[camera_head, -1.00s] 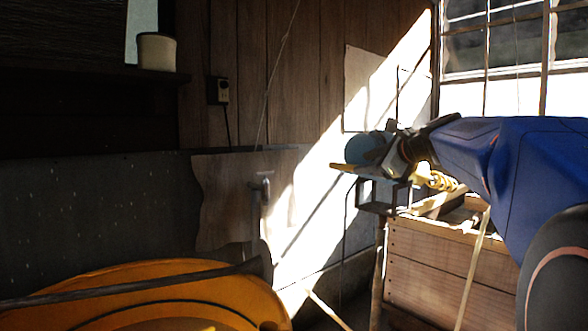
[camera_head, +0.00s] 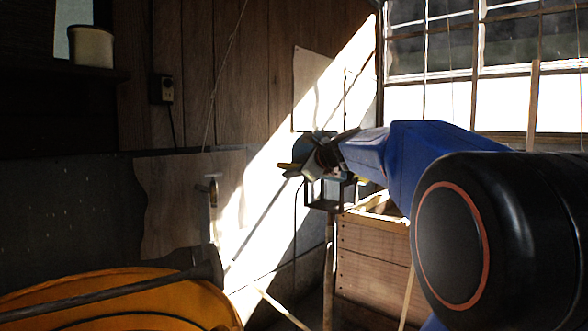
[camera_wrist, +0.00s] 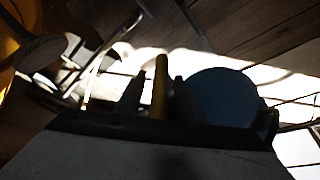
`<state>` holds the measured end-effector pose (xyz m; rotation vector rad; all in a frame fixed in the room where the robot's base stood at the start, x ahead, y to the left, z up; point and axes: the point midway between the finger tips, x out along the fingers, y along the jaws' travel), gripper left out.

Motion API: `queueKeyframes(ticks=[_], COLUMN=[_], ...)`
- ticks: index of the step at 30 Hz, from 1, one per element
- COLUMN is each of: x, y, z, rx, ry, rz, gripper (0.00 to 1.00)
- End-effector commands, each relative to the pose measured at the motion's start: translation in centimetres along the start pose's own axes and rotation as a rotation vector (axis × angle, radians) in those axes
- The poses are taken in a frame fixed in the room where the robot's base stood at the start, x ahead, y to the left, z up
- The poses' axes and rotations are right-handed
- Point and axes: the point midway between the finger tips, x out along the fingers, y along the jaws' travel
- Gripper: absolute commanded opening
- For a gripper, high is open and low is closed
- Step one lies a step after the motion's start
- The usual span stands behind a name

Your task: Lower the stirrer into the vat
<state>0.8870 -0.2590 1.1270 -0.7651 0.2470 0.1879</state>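The orange round vat (camera_head: 60,290) is at the lower left of the head view, cut off by the frame edge. A dark rod with a flared end (camera_head: 120,285) passes across it; I cannot tell whether this is the stirrer. My gripper (camera_head: 300,165) is right of and beyond the vat in the head view, beside the sunlit wall. In the wrist view, a yellow stick (camera_wrist: 159,88) shows between my dark fingers (camera_wrist: 158,95). I cannot tell whether they touch it. A blue disc (camera_wrist: 222,95) is close to its right.
A wooden crate (camera_head: 372,255) stands below and right of my gripper, with a dark metal frame (camera_head: 330,195) near its corner. A thin cord (camera_head: 226,75) hangs before the wall. A pale pot (camera_head: 91,46) sits on the upper-left shelf. The window is at the right.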

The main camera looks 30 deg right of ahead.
Motion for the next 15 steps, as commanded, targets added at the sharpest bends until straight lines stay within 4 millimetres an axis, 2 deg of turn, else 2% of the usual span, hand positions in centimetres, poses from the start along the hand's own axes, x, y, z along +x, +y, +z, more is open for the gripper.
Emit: queueKeyframes(ticks=[1, 5, 6, 11, 15], x=[0.0, 0.0, 0.0, 0.0, -0.3], y=[0.0, 0.0, 0.0, -0.1, -1.6], z=[0.0, 0.0, 0.0, 0.0, 0.8], rx=[0.0, 0.0, 0.0, 0.0, -0.002], ry=[0.0, 0.0, 0.0, 0.0, -0.001], rz=[0.0, 0.0, 0.0, 0.001, -0.001], gripper=[0.36, 0.05, 0.0, 0.0, 0.0])
